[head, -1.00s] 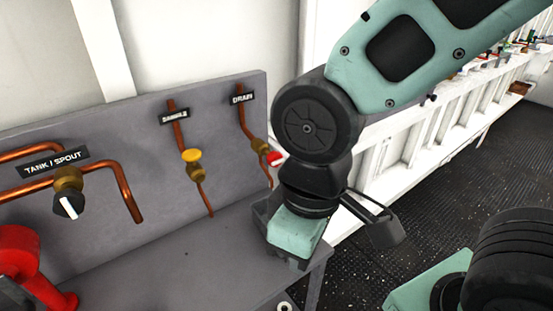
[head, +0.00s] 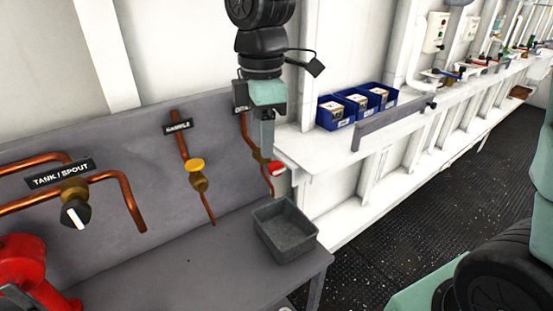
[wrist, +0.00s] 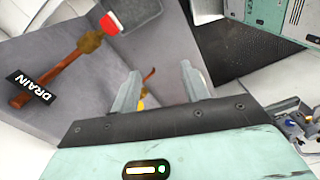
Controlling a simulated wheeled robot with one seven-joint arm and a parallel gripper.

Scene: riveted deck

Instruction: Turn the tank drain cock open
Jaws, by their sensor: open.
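The drain cock has a brass body (head: 261,155) and a red handle (head: 277,168) on a copper pipe at the right end of the grey panel. In the wrist view the red handle (wrist: 108,22) and brass body (wrist: 89,42) show at upper left, beside the DRAIN label (wrist: 30,86). My gripper (head: 267,147) points down in front of the drain pipe, close above the cock in the head view; I cannot tell the depth gap. It covers part of the label. In the wrist view my gripper (wrist: 160,88) is open, with nothing between the fingers; the cock lies outside them.
A grey bin (head: 270,243) stands on the bench below the cock. A yellow-knobbed sample cock (head: 195,168) and the tank/spout valve (head: 74,212) are to the left. Blue boxes (head: 335,115) sit on the white shelf to the right.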

